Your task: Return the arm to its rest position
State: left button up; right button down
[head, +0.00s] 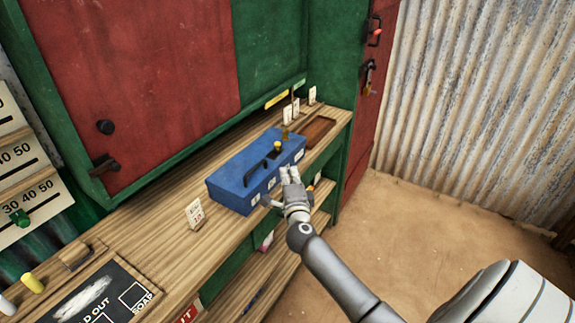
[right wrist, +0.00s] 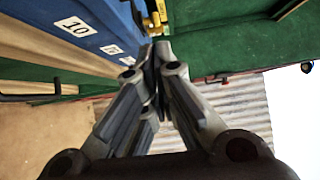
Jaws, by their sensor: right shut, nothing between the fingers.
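My right arm reaches in from the lower right in the head view. Its gripper (head: 290,177) is at the front side of a blue box (head: 236,177) on the wooden counter. The right wrist view shows the gripper's fingers (right wrist: 158,52) shut together with nothing between them. The blue box (right wrist: 98,25) is close by there, with number labels such as 10 on its side. I cannot tell whether the fingers touch it. The box has a dark handle and a yellow knob on top. My left gripper is not in view.
The wooden counter (head: 150,232) holds a small number card (head: 196,216), a chalkboard sign (head: 100,300) and a brown tray (head: 318,130). Shelves lie below its front edge. Red and green shutters stand behind. The dirt floor (head: 410,220) at the right is clear.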

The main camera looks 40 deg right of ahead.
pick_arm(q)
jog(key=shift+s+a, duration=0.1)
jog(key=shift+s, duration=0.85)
pick_arm(e)
jog(key=shift+s+a, duration=0.4)
jog(key=shift+s, duration=0.2)
jog(key=shift+f, duration=0.1)
